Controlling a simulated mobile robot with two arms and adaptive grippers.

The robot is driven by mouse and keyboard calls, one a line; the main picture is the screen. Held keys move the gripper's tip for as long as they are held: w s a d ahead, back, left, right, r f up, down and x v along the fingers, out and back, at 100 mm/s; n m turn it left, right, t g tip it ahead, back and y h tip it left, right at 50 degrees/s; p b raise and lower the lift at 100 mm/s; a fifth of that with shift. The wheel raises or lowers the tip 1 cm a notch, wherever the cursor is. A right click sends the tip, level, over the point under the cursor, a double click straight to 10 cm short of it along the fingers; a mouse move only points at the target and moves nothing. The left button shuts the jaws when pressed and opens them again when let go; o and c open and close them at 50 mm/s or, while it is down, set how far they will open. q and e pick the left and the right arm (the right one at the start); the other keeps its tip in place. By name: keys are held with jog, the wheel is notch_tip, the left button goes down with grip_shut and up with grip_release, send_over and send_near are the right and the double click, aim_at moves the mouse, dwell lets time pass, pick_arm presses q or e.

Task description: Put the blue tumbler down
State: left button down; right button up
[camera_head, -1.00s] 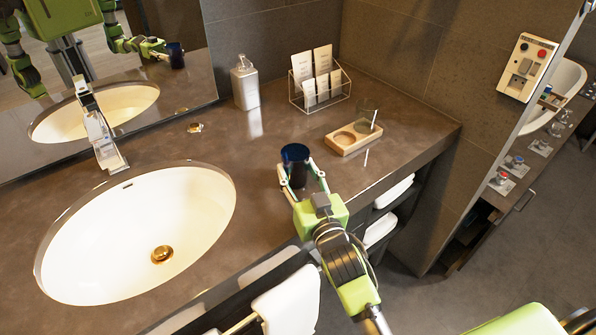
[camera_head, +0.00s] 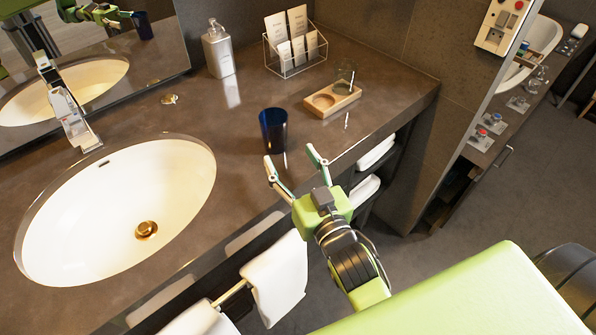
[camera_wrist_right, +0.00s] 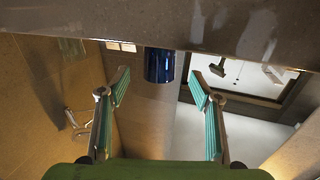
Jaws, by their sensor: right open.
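The blue tumbler (camera_head: 273,130) stands upright on the brown counter (camera_head: 235,170), to the right of the sink. It also shows in the right wrist view (camera_wrist_right: 159,66), ahead of the fingers and apart from them. My right gripper (camera_head: 292,158) is open and empty, its fingertips just short of the tumbler near the counter's front edge. Its two fingers also show spread in the right wrist view (camera_wrist_right: 159,85). My left gripper is not seen directly; only a mirror reflection shows green arm parts.
A wooden holder (camera_head: 318,109) with a clear glass (camera_head: 345,80) stands behind and right of the tumbler. A wire rack of cards (camera_head: 291,53) and a soap dispenser (camera_head: 217,50) stand further back. The sink (camera_head: 115,210) lies left. A white towel (camera_head: 275,280) hangs below the counter.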

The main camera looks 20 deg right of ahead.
jog(key=s, duration=0.3)
jog(key=shift+s, duration=0.1)
dwell(0.5)
